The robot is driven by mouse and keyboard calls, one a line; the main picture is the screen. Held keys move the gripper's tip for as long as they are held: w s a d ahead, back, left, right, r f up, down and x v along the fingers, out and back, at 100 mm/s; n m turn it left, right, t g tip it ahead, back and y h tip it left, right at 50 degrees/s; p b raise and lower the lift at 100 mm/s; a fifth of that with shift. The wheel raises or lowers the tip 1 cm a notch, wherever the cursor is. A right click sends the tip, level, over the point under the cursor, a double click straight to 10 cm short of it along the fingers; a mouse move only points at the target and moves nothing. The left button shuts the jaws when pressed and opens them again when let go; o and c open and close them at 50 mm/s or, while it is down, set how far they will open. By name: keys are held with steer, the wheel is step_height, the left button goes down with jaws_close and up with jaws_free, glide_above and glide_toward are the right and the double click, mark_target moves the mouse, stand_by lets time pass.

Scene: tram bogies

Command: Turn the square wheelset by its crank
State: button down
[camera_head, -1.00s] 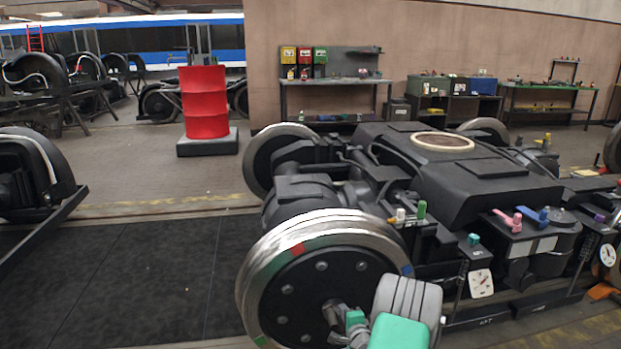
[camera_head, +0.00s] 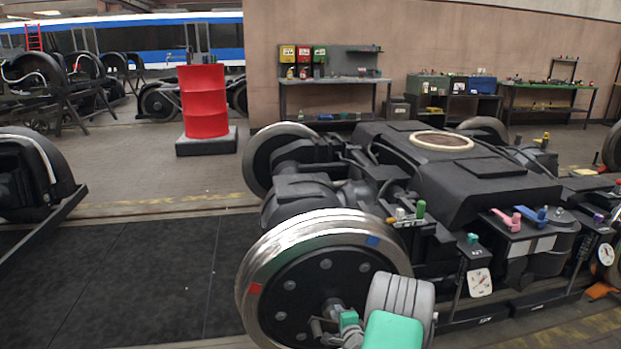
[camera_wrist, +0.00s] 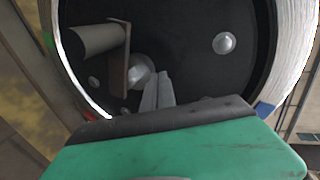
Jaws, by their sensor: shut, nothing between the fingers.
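The wheelset's near wheel (camera_head: 275,262) is round, with a bright steel rim, a black bolted face, and red and blue rim marks. It fills the wrist view, where blue and green marks show at its rim. The crank (camera_wrist: 118,58) is a flat grey arm with a round handle (camera_wrist: 96,40), set by the hub (camera_wrist: 140,76). The crank (camera_head: 320,328) looks small in the head view and is partly hidden by my arm. My gripper (camera_wrist: 157,84) is shut and empty, its fingertips just right of the crank arm. I cannot tell whether they touch it.
The black bogie frame (camera_head: 470,180) stands right of the wheel, with coloured levers and a dial (camera_head: 479,282) close to my arm. A red barrel (camera_head: 203,102) stands behind. The dark floor (camera_head: 120,270) left of the wheel is clear.

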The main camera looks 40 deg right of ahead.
mark_target(319, 329)
steer(key=shift+w+a+f, duration=0.2)
steer(key=shift+w+a, duration=0.25)
steer(key=shift+a, duration=0.3)
steer(key=shift+w+a+f, duration=0.35)
steer(key=shift+w+a, duration=0.1)
steer(key=shift+a, duration=0.3)
stand_by(0.8)
steer(key=shift+w+a+f+b, duration=0.15)
steer(key=shift+w+a+f, duration=0.25)
steer(key=shift+a+f, duration=0.25)
steer(key=shift+w+a+f+b, duration=0.15)
steer(key=shift+w+a+f, duration=0.2)
steer(key=shift+a+f, duration=0.25)
stand_by(1.4)
steer(key=shift+w+a+f+b, duration=0.2)
steer(key=shift+a+f+b, duration=0.15)
steer(key=shift+f, duration=0.35)
stand_by(0.4)
steer(key=shift+s+d+r, duration=0.1)
steer(key=shift+r, duration=0.2)
stand_by(0.3)
steer(key=s+a+b, duration=0.3)
steer(key=s, duration=0.3)
steer(key=shift+a, duration=0.3)
